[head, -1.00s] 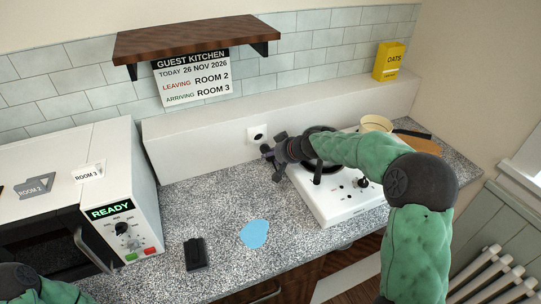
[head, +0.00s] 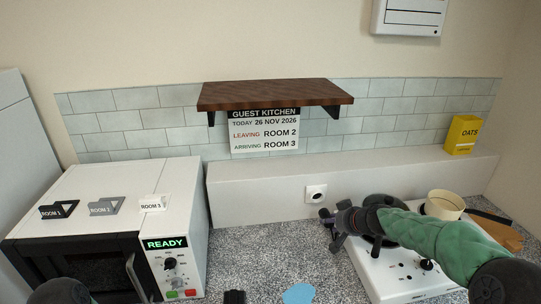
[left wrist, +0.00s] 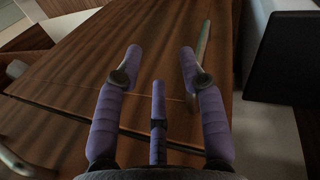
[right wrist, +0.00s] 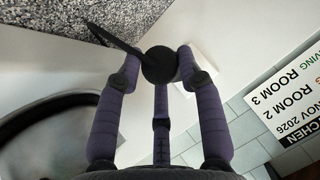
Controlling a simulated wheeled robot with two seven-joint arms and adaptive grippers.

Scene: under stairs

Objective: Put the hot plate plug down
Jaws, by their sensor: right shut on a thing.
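My right gripper (head: 327,222) is just in front of and slightly below the white wall socket (head: 316,193). In the right wrist view its fingers (right wrist: 157,62) are shut on the black round hot plate plug (right wrist: 159,66), with a dark cord running to the upper left. The socket's face shows uncovered in the head view, with the plug apart from it. The white hot plate (head: 385,277) with black rings stands on the counter to the right, partly hidden by my right arm. My left gripper (left wrist: 159,60) is open and empty before a brown wooden cabinet front.
The speckled counter (head: 262,260) has free room between the microwave (head: 178,235) and hot plate. A blue flat patch (head: 299,293) and a black object (head: 234,297) lie at its front. A cream pot (head: 444,205) and oats box (head: 463,135) are at the right.

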